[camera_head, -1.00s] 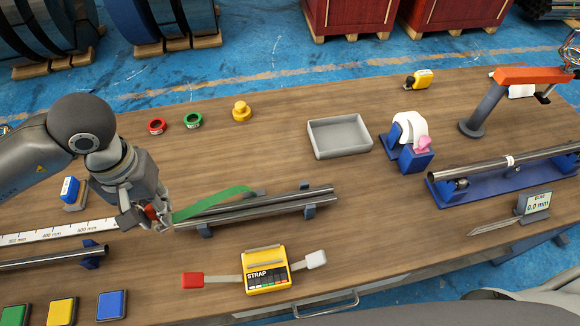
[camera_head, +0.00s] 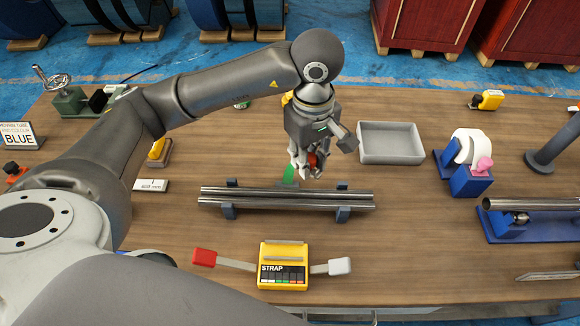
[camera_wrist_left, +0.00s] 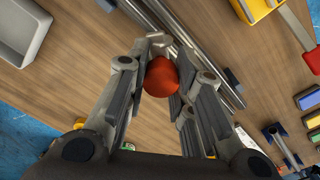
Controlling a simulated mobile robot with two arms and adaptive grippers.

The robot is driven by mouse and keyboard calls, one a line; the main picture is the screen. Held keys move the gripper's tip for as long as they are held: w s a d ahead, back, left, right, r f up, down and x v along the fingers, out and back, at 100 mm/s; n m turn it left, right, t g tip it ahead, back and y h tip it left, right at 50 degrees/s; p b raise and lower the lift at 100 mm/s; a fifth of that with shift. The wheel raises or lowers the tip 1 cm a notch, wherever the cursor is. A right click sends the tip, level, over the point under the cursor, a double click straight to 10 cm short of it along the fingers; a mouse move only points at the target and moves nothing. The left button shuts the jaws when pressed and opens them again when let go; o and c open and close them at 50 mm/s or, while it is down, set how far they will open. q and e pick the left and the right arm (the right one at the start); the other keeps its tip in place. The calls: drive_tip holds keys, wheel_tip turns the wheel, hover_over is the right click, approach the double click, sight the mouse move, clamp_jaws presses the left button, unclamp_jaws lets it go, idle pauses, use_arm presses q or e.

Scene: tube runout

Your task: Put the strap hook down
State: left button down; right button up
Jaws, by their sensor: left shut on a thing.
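My left gripper (camera_head: 308,168) is shut on the strap hook (camera_head: 312,160), a red-orange piece mostly covered by the fingers. The hook also shows in the left wrist view (camera_wrist_left: 162,77), between the fingers. The gripper is just behind the steel tubes (camera_head: 280,203), which lie side by side on grey supports. I cannot tell whether the hook touches the table. My right gripper is not in view.
A yellow STRAP device (camera_head: 283,264) with a red end and a white end sits in front of the tubes. A grey tray (camera_head: 390,157) is right of the gripper. A blue stand (camera_head: 470,181) is farther right. Bare wood lies between the tray and tubes.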

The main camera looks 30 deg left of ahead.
use_arm(q)
drive_tip(key=shift+w+d+f+n, duration=0.25)
drive_tip(key=shift+f+n, duration=0.15)
drive_tip(key=shift+n, duration=0.5)
drive_tip(key=shift+w+a+f, duration=0.1)
drive_tip(key=shift+w+a, duration=0.05)
drive_tip(key=w+a+f+p, duration=0.1)
drive_tip(key=w+a+f, duration=0.3)
drive_tip(key=w+a+f+p, duration=0.2)
drive_tip(key=w+a+f, duration=0.2)
drive_tip(key=a, duration=0.1)
drive_tip(key=shift+w+a+f+p, duration=0.3)
drive_tip(key=shift+w+f, duration=0.05)
drive_tip(key=shift+f, duration=0.05)
drive_tip(key=shift+w+a+f, duration=0.1)
drive_tip(key=shift+f, duration=0.1)
wheel_tip(320, 180, down, 3)
drive_tip(key=shift+a+r+p, duration=0.1)
drive_tip(key=shift+a+p, duration=0.05)
drive_tip(key=shift+p, duration=0.7)
drive_tip(key=shift+w+f, duration=0.1)
drive_tip(key=shift+f, duration=0.25)
drive_tip(key=shift+f, duration=0.1)
